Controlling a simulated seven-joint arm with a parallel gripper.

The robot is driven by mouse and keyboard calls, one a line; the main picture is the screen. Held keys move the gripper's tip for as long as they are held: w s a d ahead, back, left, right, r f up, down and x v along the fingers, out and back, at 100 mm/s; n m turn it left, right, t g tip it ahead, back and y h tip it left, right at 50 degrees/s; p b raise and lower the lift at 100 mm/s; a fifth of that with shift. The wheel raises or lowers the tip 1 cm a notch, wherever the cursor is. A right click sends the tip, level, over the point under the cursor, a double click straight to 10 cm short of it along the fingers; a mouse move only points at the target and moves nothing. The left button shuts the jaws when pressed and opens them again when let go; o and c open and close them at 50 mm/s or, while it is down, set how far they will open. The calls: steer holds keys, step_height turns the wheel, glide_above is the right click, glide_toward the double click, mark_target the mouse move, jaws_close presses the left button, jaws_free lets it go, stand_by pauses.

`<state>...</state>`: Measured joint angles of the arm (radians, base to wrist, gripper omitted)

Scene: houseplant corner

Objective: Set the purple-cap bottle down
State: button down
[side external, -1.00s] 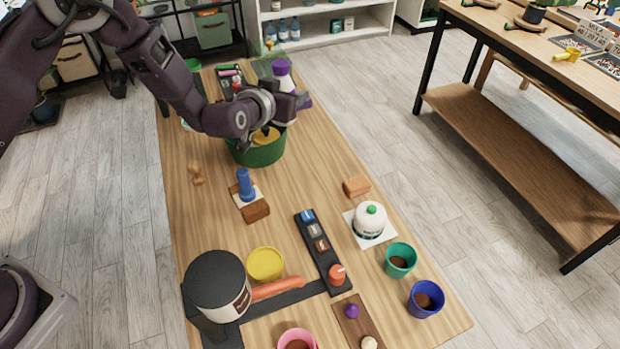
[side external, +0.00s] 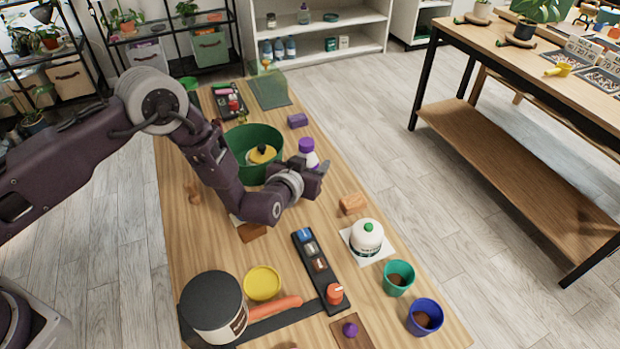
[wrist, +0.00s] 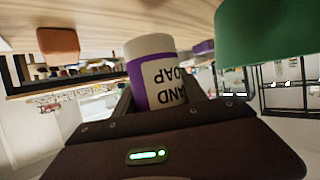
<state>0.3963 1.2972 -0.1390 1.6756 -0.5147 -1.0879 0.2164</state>
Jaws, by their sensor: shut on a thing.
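The purple-cap bottle (side external: 308,147) is white with a purple cap, and my gripper (side external: 320,172) is shut on it. It looks upright, to the right of the green pot. In the wrist view the bottle (wrist: 155,75) sits between my fingers, its purple-and-white label partly readable as "AND" and "OAP". That view is upside down, with the tabletop at the top. My gripper hides the bottle's lower part in the side view, and I cannot tell whether its base touches the table.
The green pot (side external: 236,142) holds a yellow-topped thing. A purple block (side external: 298,120) lies behind the bottle and an orange-brown block (side external: 353,203) in front. A white green-capped bottle (side external: 367,237) stands on a white mat. Bare wood shows around the blocks.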

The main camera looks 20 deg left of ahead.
steer(key=shift+f, duration=1.8)
steer(key=shift+f, duration=0.1)
steer(key=c, duration=0.6)
jaws_free()
steer(key=shift+f, duration=0.1)
steer(key=shift+c, duration=0.2)
